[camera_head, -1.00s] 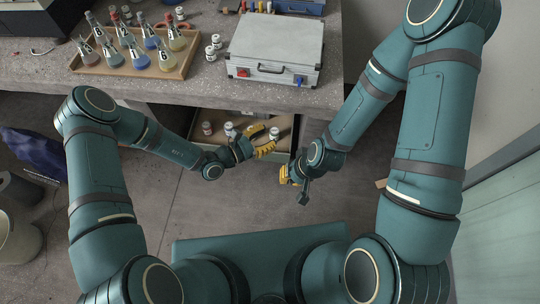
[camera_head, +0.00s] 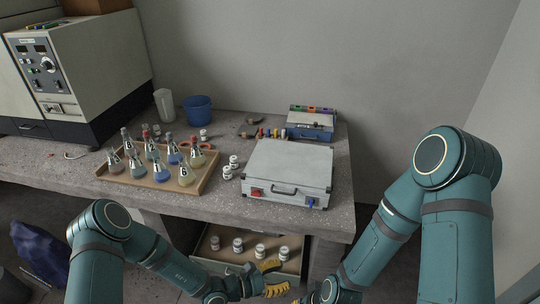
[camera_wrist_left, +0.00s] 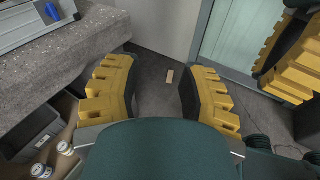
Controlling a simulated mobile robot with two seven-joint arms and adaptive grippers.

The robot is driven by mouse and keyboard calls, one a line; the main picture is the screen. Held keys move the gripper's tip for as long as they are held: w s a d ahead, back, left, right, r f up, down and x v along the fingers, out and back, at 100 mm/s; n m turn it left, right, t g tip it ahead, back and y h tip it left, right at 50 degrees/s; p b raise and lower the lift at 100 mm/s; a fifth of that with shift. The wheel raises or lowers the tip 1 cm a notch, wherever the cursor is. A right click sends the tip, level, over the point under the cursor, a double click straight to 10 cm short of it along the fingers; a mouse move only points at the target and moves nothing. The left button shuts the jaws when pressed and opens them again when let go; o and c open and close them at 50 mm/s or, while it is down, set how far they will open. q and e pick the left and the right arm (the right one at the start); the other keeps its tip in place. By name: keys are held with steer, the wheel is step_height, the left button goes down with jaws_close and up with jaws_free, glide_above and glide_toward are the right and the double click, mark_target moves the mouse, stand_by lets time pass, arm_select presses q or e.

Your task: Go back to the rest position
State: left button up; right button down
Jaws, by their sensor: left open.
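My left gripper (camera_head: 275,279) is open and empty in the head view, at the front of the open drawer (camera_head: 209,243) under the bench. In the left wrist view its two yellow fingers (camera_wrist_left: 162,70) stand wide apart, with only floor showing between them. My right gripper is mostly cut off at the bottom edge of the head view. Its yellow fingers (camera_wrist_left: 292,65) show at the right of the left wrist view, partly out of frame, and whether they are open is unclear.
Several white jars (camera_head: 260,251) stand in the drawer. On the bench (camera_head: 228,205) are a wooden tray (camera_head: 203,186) of flasks, a silver case (camera_head: 290,168), a blue cup (camera_head: 197,109) and a large instrument (camera_head: 80,60).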

arm_select(q)
steer(key=s+a+f+m+g+y, duration=0.1)
steer(key=s+a+m+g+y, duration=0.3)
steer(key=s, duration=0.3)
steer(key=s+a+f+m+g+y, duration=0.2)
steer(key=s+a+m+g+y, duration=0.1)
steer(key=s+m+g, duration=0.3)
steer(key=w+a+r+m+t+y, duration=0.2)
steer(key=a+r+m+t+y, duration=0.1)
steer(key=a+m+t, duration=0.3)
steer(key=shift+a+m+t+y, duration=0.4)
steer(key=shift+a+m+y, duration=0.4)
steer(key=shift+a+m, duration=0.35)
steer(key=shift+w+d, duration=0.1)
